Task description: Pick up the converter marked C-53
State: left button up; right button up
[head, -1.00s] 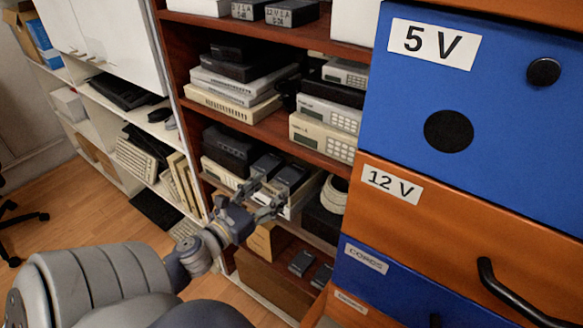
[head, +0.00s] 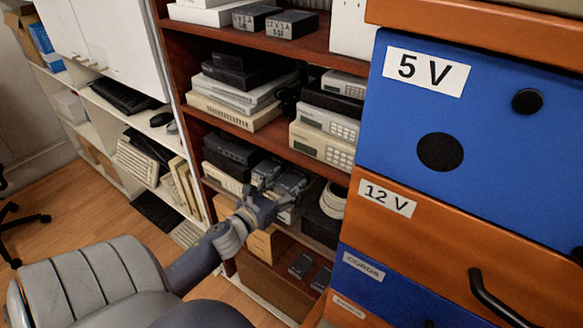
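My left gripper (head: 277,186) reaches into the lower middle shelf of the brown bookcase, its fingers spread apart at small dark boxes. One dark box (head: 292,179) is right at its fingertips, and another (head: 266,169) lies just left of it, partly covered by the fingers. Whether the fingers touch either box cannot be told. Two more dark boxes with white printed labels, one at the left (head: 256,18) and one at the right (head: 292,24), stand on the top shelf. No C-53 marking is readable on any box. My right gripper is out of view.
Stacked devices (head: 236,92) and keypad units (head: 325,132) fill the shelf above the gripper. Small dark boxes (head: 301,265) lie on the shelf below. A blue and orange drawer cabinet (head: 470,130) stands close at the right.

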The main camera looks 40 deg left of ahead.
pick_arm(q)
jog(key=c, duration=0.9)
jog(key=shift+c, duration=0.3)
jog(key=shift+r, duration=0.15)
